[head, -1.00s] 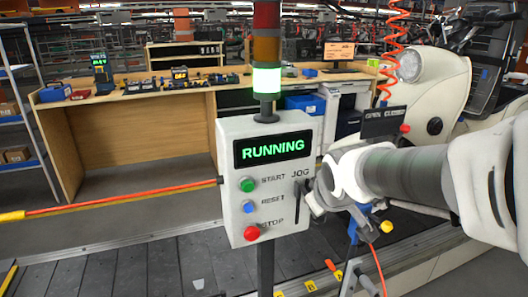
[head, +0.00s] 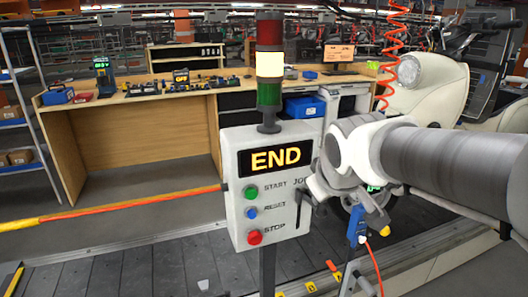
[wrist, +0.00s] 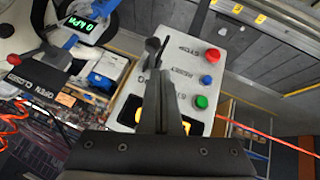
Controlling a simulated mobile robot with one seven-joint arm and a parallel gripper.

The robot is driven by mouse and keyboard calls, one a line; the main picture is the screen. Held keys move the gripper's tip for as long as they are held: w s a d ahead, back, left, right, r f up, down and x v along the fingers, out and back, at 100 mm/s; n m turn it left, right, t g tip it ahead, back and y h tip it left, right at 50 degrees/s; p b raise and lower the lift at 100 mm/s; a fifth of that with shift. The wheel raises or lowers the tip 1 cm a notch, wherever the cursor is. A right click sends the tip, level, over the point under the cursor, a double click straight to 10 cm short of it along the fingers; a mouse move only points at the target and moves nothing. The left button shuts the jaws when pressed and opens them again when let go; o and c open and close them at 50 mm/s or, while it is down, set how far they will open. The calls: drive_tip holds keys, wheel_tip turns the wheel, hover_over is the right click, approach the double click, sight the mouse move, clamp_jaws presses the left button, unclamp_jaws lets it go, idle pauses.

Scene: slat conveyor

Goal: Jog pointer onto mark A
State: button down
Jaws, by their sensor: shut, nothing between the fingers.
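The grey control box (head: 236,215) has a display (head: 275,159) reading END in amber. Green START (head: 251,192), blue RESET (head: 251,212) and red STOP (head: 254,237) buttons run down its left. The black JOG lever (head: 299,211) is at its right; it also shows in the wrist view (wrist: 154,47). My gripper (head: 314,191) is shut and empty, beside the lever; I cannot tell whether they touch. Small yellow tags (head: 310,287) lie along the conveyor edge, their letters too small to read. An orange-yellow piece (head: 334,270) near them may be the pointer.
Dark conveyor slats (head: 140,268) run behind the box. A blue device (head: 355,225) with an orange cable hangs below my wrist. A wooden workbench (head: 120,100) stands behind.

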drive_tip(key=shift+v, duration=2.1)
drive_tip(key=shift+s+f, duration=0.1)
drive_tip(key=shift+f, duration=0.1)
